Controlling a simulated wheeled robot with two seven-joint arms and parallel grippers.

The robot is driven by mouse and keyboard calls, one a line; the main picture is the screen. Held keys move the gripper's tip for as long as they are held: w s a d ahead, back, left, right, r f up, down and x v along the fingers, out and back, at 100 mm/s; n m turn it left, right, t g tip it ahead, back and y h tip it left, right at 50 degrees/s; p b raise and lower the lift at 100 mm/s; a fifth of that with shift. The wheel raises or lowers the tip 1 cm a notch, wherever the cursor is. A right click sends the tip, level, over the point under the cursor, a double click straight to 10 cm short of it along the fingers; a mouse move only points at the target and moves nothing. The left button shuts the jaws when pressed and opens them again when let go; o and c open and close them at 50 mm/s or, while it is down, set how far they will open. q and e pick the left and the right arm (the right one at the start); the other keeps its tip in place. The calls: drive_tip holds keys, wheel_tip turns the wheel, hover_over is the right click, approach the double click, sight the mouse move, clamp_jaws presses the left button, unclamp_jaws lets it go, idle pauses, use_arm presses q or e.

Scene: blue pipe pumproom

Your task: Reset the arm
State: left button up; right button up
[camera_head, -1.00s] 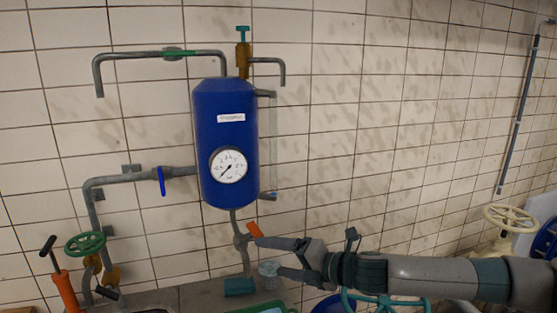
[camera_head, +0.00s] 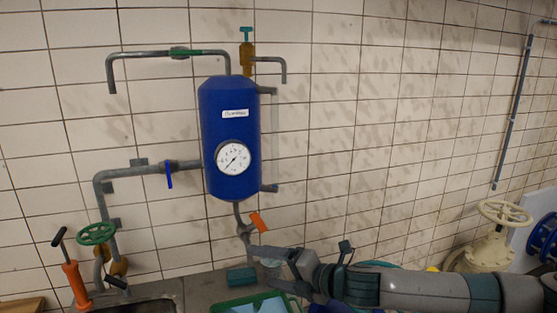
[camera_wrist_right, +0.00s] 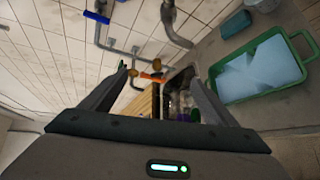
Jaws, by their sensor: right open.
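My right arm comes in from the lower right in the head view. Its gripper (camera_head: 261,268) points left, below and right of the blue tank, with its two fingers spread apart and nothing visibly held. A small pale round thing shows behind the fingers; I cannot tell what it is. In the right wrist view the gripper's dark fingers (camera_wrist_right: 158,80) stand wide apart, with a dark sink-like recess and piping seen beyond them. My left arm and gripper are not in view.
The blue tank (camera_head: 230,135) with its gauge (camera_head: 233,159) hangs on the tiled wall. An orange-handled valve (camera_head: 258,222) sits just above the gripper. A green tray (camera_wrist_right: 262,97) with pale blue contents lies on the counter. A cream handwheel valve (camera_head: 488,250) stands at right.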

drive_tip(key=s+a+f+m+t+h, duration=0.15)
drive_tip(key=s+a+f+m, duration=0.25)
drive_tip(key=s+f+m, duration=0.55)
drive_tip(key=s+d+f+m+g+h, duration=0.2)
drive_tip(key=s+d+f+m+h, duration=0.4)
drive_tip(key=s+d+f+m, duration=0.65)
drive_tip(key=s+d+f+m+g+h, duration=0.2)
drive_tip(key=s+d+f+m, duration=0.2)
drive_tip(key=s+d, duration=0.5)
drive_tip(key=s+d+f+m+g+h, duration=0.2)
drive_tip(key=s+d+f+m+g, duration=0.15)
drive_tip(key=s+d, duration=0.55)
drive_tip(key=s+a+f+b, duration=0.1)
drive_tip(key=s+f+b, duration=0.15)
drive_tip(key=f, duration=1.45)
drive_tip(key=s+a+f+b, duration=0.1)
drive_tip(key=f+b, duration=0.3)
drive_tip(key=f, duration=1.3)
drive_tip(key=s+d+f+b, duration=0.1)
drive_tip(key=s+f+b, duration=0.2)
drive_tip(key=s+f, duration=0.6)
drive_tip(key=s+d+f+g+b, duration=0.1)
drive_tip(key=s+d+f+b, duration=0.1)
drive_tip(key=s+f, duration=0.7)
wheel_tip(320, 180, down, 7)
drive_tip(key=shift+d+r+b, duration=0.1)
drive_tip(key=shift+d+b, duration=0.05)
drive_tip(key=shift+b, duration=0.65)
